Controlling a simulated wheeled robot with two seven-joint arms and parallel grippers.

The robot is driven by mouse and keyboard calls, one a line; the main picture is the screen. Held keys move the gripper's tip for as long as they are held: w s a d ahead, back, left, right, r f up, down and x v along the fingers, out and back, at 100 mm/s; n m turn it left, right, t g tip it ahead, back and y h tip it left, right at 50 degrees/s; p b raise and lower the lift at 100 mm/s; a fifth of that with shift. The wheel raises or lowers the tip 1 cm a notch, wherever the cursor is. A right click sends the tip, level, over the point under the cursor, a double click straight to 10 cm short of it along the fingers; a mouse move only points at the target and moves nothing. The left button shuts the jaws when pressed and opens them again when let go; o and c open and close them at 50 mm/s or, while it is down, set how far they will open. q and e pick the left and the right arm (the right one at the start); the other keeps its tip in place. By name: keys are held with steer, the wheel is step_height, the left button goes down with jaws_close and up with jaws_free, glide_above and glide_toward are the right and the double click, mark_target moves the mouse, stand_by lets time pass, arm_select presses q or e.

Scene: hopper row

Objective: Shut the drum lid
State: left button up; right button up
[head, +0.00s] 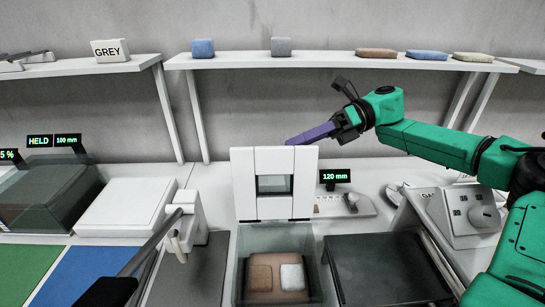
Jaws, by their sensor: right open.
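A white lid with a small window (243,185) stands upright, open, at the back of a clear-walled bin (240,264). Inside the bin lie a brown block (260,278) and a pale grey block (292,277) on a brown surface. I take this lid to be the drum lid; no label on it shows. My right gripper (302,138) has purple fingers and is open, seen nearly side-on. It is at the lid's upper right edge in the picture; I cannot tell whether it touches. My left gripper does not show.
A dark-lidded bin (385,268) stands right of the open one, a control box (468,215) beyond it. A lever (150,250) on a white post slants across the left. A "120 mm" display (335,176) stands behind. A shelf (320,61) carries several coloured blocks.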

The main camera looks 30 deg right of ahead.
mark_target(273, 153)
steer(key=x, duration=0.2)
steer(key=b+x, duration=0.1)
steer(key=x, duration=0.2)
steer(key=shift+w+f, duration=0.15)
steer(key=shift+w, duration=0.1)
steer(key=shift+s+a, duration=0.1)
steer(key=shift+a, duration=0.1)
steer(key=c, duration=0.7)
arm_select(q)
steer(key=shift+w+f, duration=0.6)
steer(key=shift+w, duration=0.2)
arm_select(e)
jaws_close()
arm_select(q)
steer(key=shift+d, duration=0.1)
